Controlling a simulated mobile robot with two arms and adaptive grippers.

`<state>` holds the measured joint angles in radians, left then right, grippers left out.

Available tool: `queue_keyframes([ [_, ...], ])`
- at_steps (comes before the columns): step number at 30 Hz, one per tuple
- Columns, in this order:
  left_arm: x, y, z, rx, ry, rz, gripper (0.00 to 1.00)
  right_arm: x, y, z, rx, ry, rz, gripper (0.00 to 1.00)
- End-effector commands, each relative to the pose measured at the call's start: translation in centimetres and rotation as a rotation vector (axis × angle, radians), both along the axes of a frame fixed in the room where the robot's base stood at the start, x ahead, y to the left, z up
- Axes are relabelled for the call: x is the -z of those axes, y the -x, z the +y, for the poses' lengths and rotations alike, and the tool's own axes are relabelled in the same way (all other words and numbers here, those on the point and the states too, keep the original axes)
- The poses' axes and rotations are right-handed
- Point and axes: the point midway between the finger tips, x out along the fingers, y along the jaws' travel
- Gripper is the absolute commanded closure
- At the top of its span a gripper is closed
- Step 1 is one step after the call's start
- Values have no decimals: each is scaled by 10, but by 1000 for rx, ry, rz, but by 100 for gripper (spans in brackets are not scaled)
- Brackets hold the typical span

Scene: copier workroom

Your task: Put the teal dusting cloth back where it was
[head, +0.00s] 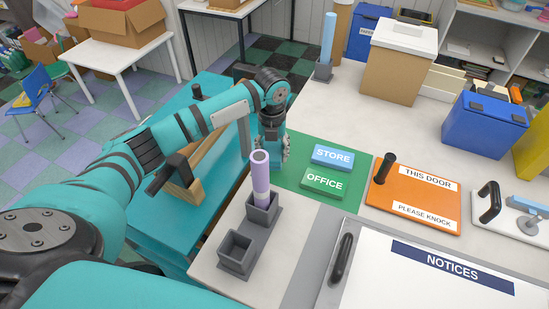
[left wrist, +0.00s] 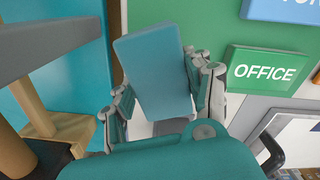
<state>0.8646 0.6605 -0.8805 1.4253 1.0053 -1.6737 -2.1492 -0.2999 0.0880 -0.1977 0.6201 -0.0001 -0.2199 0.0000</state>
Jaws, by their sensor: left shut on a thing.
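The teal dusting cloth (left wrist: 153,68) shows in the left wrist view as a flat, folded rectangle. My left gripper (left wrist: 160,92) is shut on it, with one finger on each side. In the head view my left gripper (head: 271,158) points down by the left edge of the green mat (head: 300,192), left of the STORE block (head: 333,154) and the OFFICE block (head: 324,180). The cloth is hidden behind the gripper there. I cannot tell whether the cloth touches what is below it. My right gripper is not in view.
A grey holder with a lilac tube (head: 261,175) and an empty grey holder (head: 237,254) stand in front of the gripper. A wooden piece with dark handles (head: 183,189) lies left, on a teal surface (head: 158,222). An orange board (head: 408,200) lies right.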

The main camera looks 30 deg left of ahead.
Motion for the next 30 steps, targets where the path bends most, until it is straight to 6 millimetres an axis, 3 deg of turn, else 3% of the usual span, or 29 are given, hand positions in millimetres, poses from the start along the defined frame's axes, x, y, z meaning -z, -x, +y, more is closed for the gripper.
queue_keyframes([
  [3,8,0,-1,0,2,-1,79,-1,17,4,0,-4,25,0],
  [6,18,1,-1,0,1,3,79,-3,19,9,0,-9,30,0],
  [12,43,0,-1,0,0,1,79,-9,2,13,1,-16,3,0],
  [16,45,-1,-1,0,1,-2,79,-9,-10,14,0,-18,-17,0],
  [23,49,0,-1,0,0,-1,79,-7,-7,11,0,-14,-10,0],
  [24,48,0,-1,0,0,-1,45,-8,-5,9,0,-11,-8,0],
  [28,48,0,-1,1,0,-1,28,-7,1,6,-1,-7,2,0],
  [30,48,0,-1,1,0,-1,26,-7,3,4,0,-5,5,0],
])
